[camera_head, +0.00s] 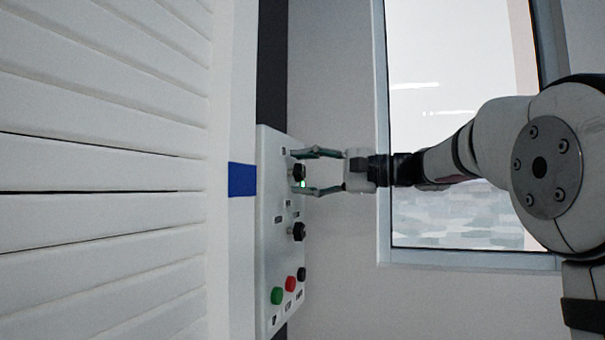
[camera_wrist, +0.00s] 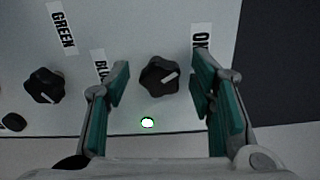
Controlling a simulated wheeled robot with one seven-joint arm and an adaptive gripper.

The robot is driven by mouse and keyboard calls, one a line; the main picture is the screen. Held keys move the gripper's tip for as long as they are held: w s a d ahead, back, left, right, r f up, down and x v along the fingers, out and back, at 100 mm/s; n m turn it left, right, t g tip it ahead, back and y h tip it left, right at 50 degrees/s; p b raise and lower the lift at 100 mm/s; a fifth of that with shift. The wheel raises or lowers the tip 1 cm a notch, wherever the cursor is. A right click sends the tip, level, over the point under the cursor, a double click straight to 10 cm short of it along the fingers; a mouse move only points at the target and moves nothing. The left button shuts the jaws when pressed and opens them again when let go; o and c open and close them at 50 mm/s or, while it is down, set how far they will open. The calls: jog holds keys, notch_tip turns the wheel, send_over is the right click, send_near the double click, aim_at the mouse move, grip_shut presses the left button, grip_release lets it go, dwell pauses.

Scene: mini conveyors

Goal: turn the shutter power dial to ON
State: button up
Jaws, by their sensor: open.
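The shutter control panel (camera_head: 268,210) is a white plate on the wall, and it also fills the upper wrist view (camera_wrist: 110,25). The upper black dial (camera_head: 298,171) sits between the fingers of my gripper (camera_head: 300,172). In the wrist view the same dial (camera_wrist: 153,80) shows a pale pointer mark slanting to the upper right. A label reading "ON" (camera_wrist: 201,38), partly cut off by a finger, lies right of it. My gripper (camera_wrist: 160,84) is open, one finger on each side of the dial, with visible gaps. A green lamp (camera_wrist: 147,122) glows beside the dial.
A second black dial (camera_wrist: 44,86) has labels "GREEN" (camera_wrist: 62,28) and a partly hidden "BLU" (camera_wrist: 100,66). Green (camera_head: 277,295), red (camera_head: 290,284) and black (camera_head: 301,274) buttons sit lower on the panel. A slatted shutter (camera_head: 100,220) stands left; a window (camera_head: 455,225) is right.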

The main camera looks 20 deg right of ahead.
jog(key=v, duration=1.1)
jog(key=shift+d, duration=0.1)
jog(key=shift+s, duration=0.1)
jog(key=s+a+f+n+g+h+p, duration=0.2)
jog(key=s+a+f+g+h+p, duration=0.45)
jog(key=s+a+f, duration=0.85)
jog(key=s+d+f+n+h+p, duration=0.2)
jog(key=s+d+f+n+h, duration=0.1)
jog(key=s, duration=0.6)
jog(key=s+d+f+n+h+p, duration=0.1)
jog(key=s+d+f+n+h, duration=0.2)
jog(key=s, duration=0.7)
notch_tip(320, 180, down, 3)
jog(key=shift+f+h+p, duration=0.25)
jog(key=shift+h+p, duration=0.15)
jog(key=shift+h, duration=0.65)
jog(key=shift+w, duration=0.1)
